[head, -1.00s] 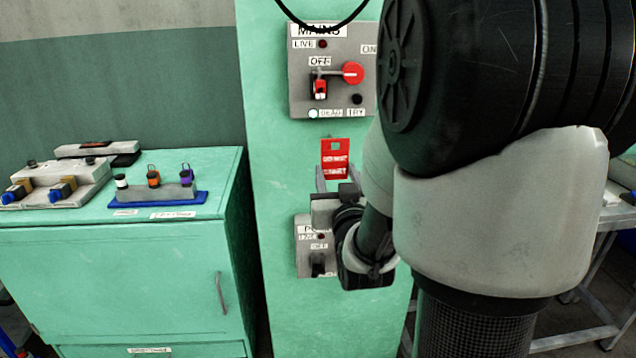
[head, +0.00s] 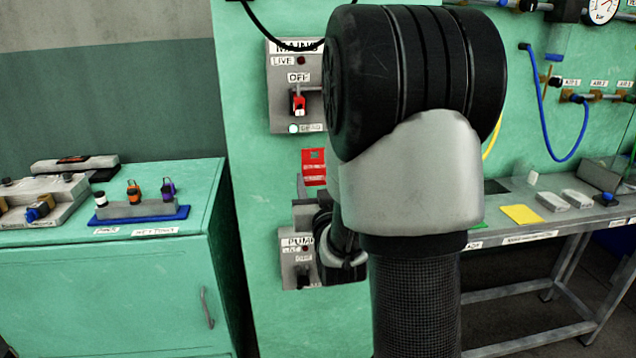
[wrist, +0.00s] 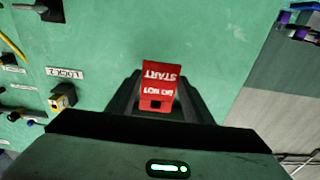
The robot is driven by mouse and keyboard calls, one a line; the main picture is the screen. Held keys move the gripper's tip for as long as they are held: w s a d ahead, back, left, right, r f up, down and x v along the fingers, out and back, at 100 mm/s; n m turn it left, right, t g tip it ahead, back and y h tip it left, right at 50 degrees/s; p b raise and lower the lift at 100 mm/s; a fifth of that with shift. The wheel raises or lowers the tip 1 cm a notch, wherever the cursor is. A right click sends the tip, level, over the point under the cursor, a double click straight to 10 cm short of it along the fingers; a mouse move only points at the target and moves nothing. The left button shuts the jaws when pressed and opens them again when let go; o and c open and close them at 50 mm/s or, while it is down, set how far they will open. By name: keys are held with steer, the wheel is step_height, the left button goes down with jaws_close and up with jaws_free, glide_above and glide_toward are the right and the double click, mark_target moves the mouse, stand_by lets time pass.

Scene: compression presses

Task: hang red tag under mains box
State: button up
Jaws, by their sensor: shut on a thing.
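The red tag (head: 314,165) is held in my gripper (head: 313,186) in front of the green panel, below the grey MAINS box (head: 284,105). In the wrist view the red tag (wrist: 158,86) sits between the fingertips of my gripper (wrist: 157,92), its white "DO NOT START" lettering upside down and a dark hole near its lower end. The MAINS box shows an OFF label, a red and white item below it and a lit lamp beside DEAD. My arm hides the right part of the box. I cannot tell whether the tag touches the panel.
The PUMP box (head: 295,262) is below my gripper, partly hidden by my wrist. A green cabinet (head: 110,290) at left carries padlocks on a blue-based stand (head: 140,208). A bench (head: 530,215) with a yellow card stands at right. A black cable crosses above the MAINS box.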

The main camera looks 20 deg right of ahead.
mark_target(315, 177)
steer(key=shift+p+x, duration=0.65)
steer(key=shift+x, duration=0.9)
steer(key=shift+w+d+f+b, duration=0.1)
steer(key=shift+w+f+b, duration=0.25)
steer(key=shift+f+b, duration=0.2)
steer(key=shift+w+d+f+b, duration=0.15)
steer(key=shift+w+b, duration=0.2)
steer(key=shift+b, duration=0.25)
steer(key=o, duration=0.9)
steer(key=shift+c, duration=0.2)
